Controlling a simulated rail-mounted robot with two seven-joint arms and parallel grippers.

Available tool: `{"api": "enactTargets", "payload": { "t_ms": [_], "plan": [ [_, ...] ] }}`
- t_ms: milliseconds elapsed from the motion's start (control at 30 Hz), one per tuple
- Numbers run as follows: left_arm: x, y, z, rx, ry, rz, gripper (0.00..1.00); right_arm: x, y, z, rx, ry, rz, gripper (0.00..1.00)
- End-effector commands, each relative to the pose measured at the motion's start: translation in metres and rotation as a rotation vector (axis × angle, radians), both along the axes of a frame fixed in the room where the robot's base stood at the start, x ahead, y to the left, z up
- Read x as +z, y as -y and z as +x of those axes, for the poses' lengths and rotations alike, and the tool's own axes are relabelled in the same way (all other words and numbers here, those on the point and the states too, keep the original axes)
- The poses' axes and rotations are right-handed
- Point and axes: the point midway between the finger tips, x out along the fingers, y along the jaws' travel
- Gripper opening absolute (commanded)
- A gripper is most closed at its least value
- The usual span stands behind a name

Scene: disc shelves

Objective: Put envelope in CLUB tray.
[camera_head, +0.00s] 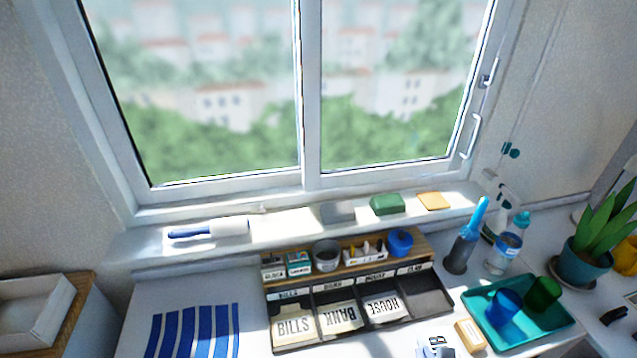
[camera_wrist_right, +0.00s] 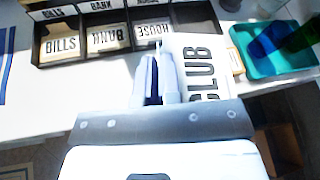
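The envelope (camera_wrist_right: 205,70), white with CLUB in dark letters, shows in the right wrist view. My right gripper (camera_wrist_right: 158,62) has its fingers close together at the envelope's left edge and appears shut on it. In the head view the gripper (camera_head: 436,347) is at the bottom edge, in front of the sorter, and only a bit of the envelope's lettering shows. The CLUB tray (camera_head: 428,300) is the empty dark compartment at the sorter's right end. My left gripper is not in view.
Envelopes lie in the BILLS (camera_head: 293,325), BANK (camera_head: 339,317) and HOUSE (camera_head: 385,307) compartments. A small wooden block (camera_head: 470,335) and a teal tray (camera_head: 545,334) with cups stand to the right. A blue-handled brush (camera_head: 465,240) stands behind. A striped cloth (camera_head: 195,332) lies left.

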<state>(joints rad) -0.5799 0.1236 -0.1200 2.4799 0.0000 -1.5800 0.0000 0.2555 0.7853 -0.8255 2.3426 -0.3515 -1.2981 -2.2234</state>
Motion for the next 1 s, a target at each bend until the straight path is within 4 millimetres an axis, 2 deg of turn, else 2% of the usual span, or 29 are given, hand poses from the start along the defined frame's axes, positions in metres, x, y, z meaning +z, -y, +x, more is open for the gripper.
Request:
{"api": "enactTargets", "payload": {
  "t_ms": [33, 100, 467, 533, 767, 1000],
  "plan": [
    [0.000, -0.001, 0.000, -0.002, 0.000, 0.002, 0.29, 0.018, -0.006, 0.005, 0.023, 0.011, 0.001, 0.00],
    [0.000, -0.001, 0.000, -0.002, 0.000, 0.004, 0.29, 0.038, -0.012, 0.011, 0.044, 0.012, 0.001, 0.00],
    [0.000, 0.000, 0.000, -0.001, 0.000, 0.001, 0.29, 0.118, -0.016, 0.044, 0.061, 0.008, 0.000, 0.00],
    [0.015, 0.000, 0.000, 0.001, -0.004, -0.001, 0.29, 0.135, -0.016, 0.045, 0.061, -0.001, -0.001, 0.00],
    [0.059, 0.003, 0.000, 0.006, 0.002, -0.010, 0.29, 0.176, -0.016, 0.045, 0.060, 0.001, 0.000, 0.00],
    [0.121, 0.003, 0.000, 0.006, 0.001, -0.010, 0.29, 0.238, -0.016, 0.045, 0.060, 0.002, 0.001, 0.00]
  ]
}}
